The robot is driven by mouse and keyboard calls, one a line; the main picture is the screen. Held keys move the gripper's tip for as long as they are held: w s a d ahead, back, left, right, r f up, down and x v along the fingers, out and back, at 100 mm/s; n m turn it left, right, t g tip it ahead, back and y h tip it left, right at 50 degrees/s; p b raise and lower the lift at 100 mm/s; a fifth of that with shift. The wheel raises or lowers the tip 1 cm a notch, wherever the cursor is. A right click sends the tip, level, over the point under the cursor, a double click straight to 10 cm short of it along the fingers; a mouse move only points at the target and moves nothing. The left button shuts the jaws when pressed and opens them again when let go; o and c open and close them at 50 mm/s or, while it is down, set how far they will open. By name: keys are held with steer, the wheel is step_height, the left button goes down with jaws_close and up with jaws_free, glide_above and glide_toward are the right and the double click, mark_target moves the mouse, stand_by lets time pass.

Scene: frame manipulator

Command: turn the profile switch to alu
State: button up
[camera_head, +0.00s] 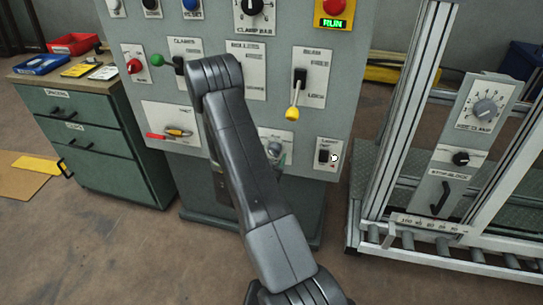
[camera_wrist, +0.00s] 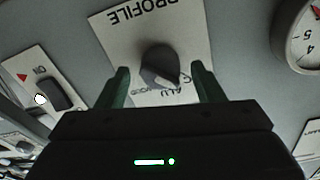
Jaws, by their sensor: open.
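The profile switch is a dark round knob (camera_wrist: 158,66) on a white plate (camera_wrist: 118,42) marked PROFILE, seen upside down in the wrist view. A pale pointer mark on the knob faces the lower edge, near the small ALU lettering; the exact setting cannot be told. My gripper (camera_wrist: 159,70) is open, with one green finger on each side of the knob and a visible gap to both. Whether the fingertips reach around the knob in depth is unclear. In the head view my arm hides most of the switch; part of its plate (camera_head: 275,136) shows beside the arm.
A rocker switch sits right of the profile plate in the head view (camera_head: 323,156) and left in the wrist view (camera_wrist: 55,92). A yellow-tipped lever (camera_head: 295,100) is above. A dial gauge (camera_wrist: 300,38) is near. A metal frame (camera_head: 405,110) stands right, a green cabinet (camera_head: 95,140) left.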

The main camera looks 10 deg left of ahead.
steer(key=c, duration=1)
steer(key=shift+o, duration=0.2)
steer(key=shift+f, duration=0.1)
